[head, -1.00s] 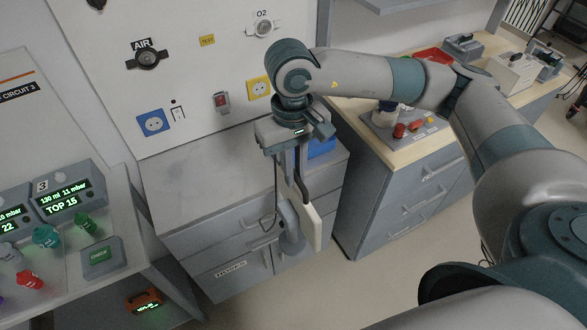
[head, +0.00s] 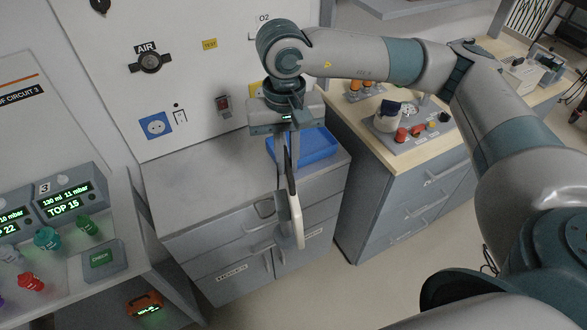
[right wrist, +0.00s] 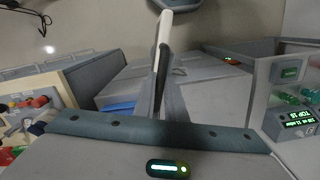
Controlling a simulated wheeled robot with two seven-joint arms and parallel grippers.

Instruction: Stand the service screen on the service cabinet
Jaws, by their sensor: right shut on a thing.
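The service screen (head: 297,222) is a thin pale panel with a dark edge, seen nearly edge-on in the head view. My right gripper (head: 290,172) is shut on it from above, and the screen hangs below the fingers, roughly upright. In the head view I cannot tell how far the screen is from the cabinet front. The screen also shows in the right wrist view (right wrist: 163,38), extending away from the fingers. My left gripper is not in view.
A blue tray (head: 318,148) sits at the cabinet top's right end; the left and middle are clear. A wall with sockets stands behind. A wood-topped bench (head: 392,158) with a device stands right, and a shelf with lit ventilator units (head: 68,203) stands left.

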